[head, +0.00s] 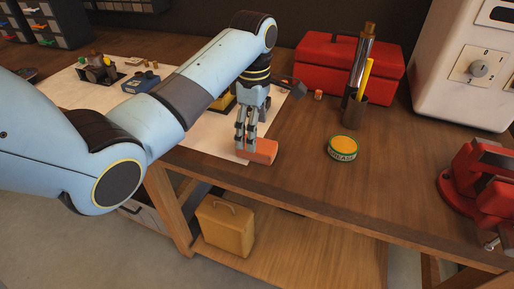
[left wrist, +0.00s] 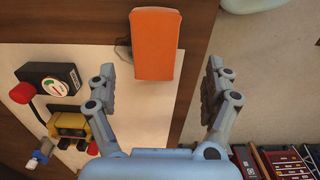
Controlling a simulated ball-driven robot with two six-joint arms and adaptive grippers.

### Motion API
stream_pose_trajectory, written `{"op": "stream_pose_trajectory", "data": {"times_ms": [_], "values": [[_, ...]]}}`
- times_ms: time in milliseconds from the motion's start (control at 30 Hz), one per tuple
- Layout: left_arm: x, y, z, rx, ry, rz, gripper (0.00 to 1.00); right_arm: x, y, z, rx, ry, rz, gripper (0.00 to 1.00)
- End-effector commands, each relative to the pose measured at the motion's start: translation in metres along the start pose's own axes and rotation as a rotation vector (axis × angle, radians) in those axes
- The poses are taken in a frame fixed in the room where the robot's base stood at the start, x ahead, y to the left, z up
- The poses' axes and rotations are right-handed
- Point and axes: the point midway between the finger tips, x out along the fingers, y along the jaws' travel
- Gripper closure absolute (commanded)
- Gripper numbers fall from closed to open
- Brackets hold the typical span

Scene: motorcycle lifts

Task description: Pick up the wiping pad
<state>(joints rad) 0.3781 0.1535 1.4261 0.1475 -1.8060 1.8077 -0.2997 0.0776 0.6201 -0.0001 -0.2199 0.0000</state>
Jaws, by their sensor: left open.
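The wiping pad appears to be the orange-red block (head: 263,151) lying on the workbench near its front edge, at the corner of a pale mat. My left gripper (head: 243,146) points down right beside its left end and hides part of it. In the left wrist view the pad (left wrist: 155,43) lies beyond the open fingertips of my left gripper (left wrist: 161,72), roughly in line with the gap between them. Nothing is held between the fingers. I cannot tell whether a finger touches the pad. My right gripper is in neither view.
A grease tin (head: 342,149) stands to the right, with a dark cup of tools (head: 354,111) and a red toolbox (head: 351,68) behind. A red vise (head: 485,185) is at far right. The pale mat (head: 205,135) bears small parts. Bare wood lies between pad and tin.

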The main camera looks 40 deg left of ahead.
Motion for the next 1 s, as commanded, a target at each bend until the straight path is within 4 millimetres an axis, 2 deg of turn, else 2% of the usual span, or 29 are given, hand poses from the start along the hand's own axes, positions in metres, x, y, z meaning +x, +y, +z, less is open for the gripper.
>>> {"op": "stream_pose_trajectory", "data": {"times_ms": [167, 433, 733, 1000], "values": [[0.014, 0.001, -0.001, 0.000, 0.001, -0.003, 0.15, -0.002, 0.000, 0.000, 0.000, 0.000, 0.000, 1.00], [0.054, 0.006, -0.005, 0.002, 0.001, -0.001, 0.15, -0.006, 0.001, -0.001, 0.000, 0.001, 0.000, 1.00], [0.060, 0.006, -0.005, 0.003, 0.001, 0.001, 0.15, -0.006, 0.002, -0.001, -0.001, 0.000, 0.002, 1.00], [0.060, 0.006, -0.005, 0.003, 0.001, 0.001, 0.51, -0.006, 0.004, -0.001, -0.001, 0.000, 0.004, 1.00]]}}
